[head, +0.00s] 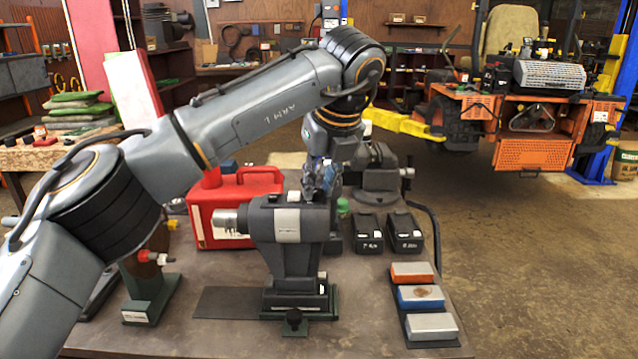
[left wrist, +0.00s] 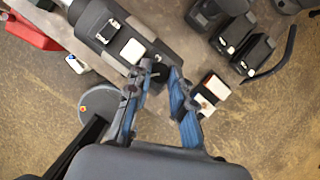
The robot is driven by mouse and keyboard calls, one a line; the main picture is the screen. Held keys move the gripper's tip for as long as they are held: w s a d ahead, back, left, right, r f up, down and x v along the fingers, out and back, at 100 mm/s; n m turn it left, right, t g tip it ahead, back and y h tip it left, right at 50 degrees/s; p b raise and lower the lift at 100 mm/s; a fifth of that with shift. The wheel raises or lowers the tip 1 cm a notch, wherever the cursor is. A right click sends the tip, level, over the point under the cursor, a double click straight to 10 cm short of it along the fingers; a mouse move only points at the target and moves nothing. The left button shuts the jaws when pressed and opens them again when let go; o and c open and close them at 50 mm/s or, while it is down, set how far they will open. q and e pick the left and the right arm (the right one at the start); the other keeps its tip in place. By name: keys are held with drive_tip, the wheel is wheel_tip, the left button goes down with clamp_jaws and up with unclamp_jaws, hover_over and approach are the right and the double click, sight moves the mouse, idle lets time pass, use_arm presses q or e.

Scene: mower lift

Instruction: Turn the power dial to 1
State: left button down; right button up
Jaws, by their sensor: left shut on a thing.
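The grey bench machine (head: 290,235) stands on the workbench, with a silver chuck at its left end and a pale band around its body. My left gripper (head: 322,183) comes down from above at the machine's right end. In the left wrist view the two blue-padded fingers of the gripper (left wrist: 160,75) close in at the end of the machine (left wrist: 120,40). They are shut on a small dark part there, which I take to be the power dial. The dial's face and its marks are hidden by the fingers, so its setting cannot be read. My right gripper is out of view.
A red can (head: 235,208) stands behind the machine. Two black boxes (head: 405,232) and a vise (head: 380,178) are to its right. Sharpening stones (head: 420,297) lie at the bench's front right. An orange mower (head: 535,150) is behind, past clear floor.

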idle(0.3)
use_arm(q)
drive_tip(key=c, duration=1.2)
unclamp_jaws()
drive_tip(key=shift+o, duration=0.2)
drive_tip(key=v, duration=0.8)
